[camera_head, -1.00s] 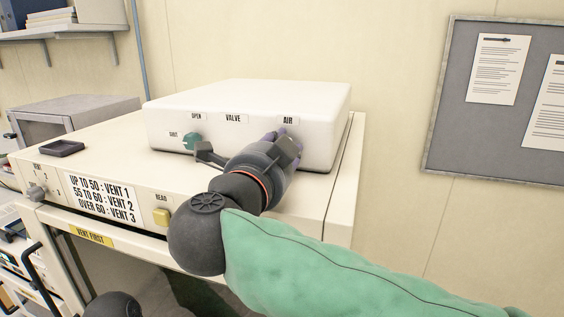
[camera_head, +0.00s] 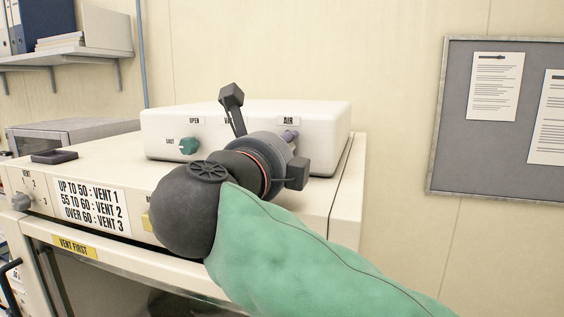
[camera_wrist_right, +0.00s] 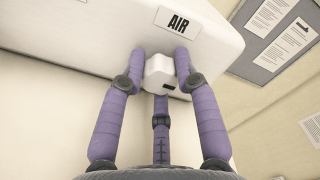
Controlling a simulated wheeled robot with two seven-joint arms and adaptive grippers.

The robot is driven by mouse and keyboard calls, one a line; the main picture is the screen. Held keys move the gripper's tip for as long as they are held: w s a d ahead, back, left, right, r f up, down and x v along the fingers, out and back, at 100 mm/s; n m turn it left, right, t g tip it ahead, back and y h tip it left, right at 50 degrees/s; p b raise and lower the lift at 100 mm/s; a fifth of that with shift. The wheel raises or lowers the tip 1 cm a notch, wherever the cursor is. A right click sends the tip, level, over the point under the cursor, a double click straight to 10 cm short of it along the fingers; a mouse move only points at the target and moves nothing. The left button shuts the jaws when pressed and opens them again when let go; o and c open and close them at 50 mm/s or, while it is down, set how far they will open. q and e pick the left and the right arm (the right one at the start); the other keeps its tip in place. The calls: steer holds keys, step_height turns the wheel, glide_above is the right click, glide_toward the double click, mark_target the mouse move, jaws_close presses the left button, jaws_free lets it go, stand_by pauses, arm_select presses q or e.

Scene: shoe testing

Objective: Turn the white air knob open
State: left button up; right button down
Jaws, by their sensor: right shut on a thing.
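The white air knob (camera_wrist_right: 160,72) sits under the AIR label (camera_wrist_right: 178,23) on the front of the white box (camera_head: 250,119). In the right wrist view my right gripper (camera_wrist_right: 162,66) is shut on the knob, with purple fingers on both sides and one below it. In the head view the right gripper (camera_head: 290,136) is at the box front below the AIR label, and its wrist hides the knob. A green knob (camera_head: 188,145) sits left on the box, between the OPEN and SHUT labels. My left gripper is not in view.
The white box stands on a cream cabinet (camera_head: 100,172) with a vent sign and a VENT FIRST label. A small dark tray (camera_head: 54,156) lies at the left. A grey notice board (camera_head: 470,145) hangs on the right wall.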

steer(key=shift+m+b, duration=0.9)
steer(key=shift+m, duration=0.7)
steer(key=c, duration=0.9)
jaws_free()
steer(key=shift+w, duration=0.1)
steer(key=v, duration=1.2)
